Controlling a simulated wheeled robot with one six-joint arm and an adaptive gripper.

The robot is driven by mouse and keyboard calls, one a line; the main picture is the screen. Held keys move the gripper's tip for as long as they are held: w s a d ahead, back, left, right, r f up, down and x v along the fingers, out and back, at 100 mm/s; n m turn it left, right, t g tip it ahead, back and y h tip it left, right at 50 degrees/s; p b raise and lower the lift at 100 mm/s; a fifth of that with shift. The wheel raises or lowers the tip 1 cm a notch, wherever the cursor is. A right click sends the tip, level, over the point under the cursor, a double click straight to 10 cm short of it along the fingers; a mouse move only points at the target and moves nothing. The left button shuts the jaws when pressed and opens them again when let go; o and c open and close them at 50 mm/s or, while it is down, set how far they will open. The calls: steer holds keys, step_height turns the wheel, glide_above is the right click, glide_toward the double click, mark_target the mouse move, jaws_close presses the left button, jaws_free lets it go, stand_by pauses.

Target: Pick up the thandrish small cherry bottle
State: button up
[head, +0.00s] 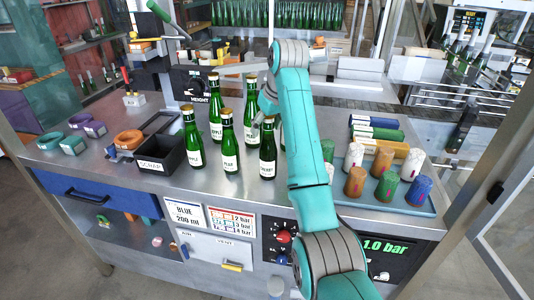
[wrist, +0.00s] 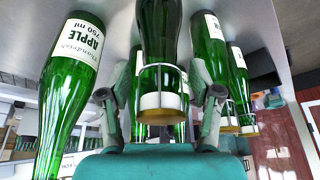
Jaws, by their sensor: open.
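Several green bottles with gold tops stand on the steel bench. In the head view the front right bottle (head: 267,150) has a label that seems to read CHERRY; brand and size are too small to read. Near it are a pear bottle (head: 229,143), an apple bottle (head: 193,140) and a bottle with an unclear label (head: 251,117). My gripper is mostly hidden by my arm there. In the wrist view my gripper (wrist: 160,94) is open, its fingers on either side of a dark green bottle (wrist: 160,45) whose variety I cannot read. A 750 ml apple bottle (wrist: 68,80) is left of them.
Colored cups (head: 355,181) stand on a blue tray (head: 412,206) at right, with colored rolls (head: 378,133) behind. A black scrap bin (head: 160,160) and tape rings are at left. More bottles crowd the right of the wrist view (wrist: 240,90).

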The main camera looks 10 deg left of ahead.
jaws_close()
steer(key=shift+r, duration=0.15)
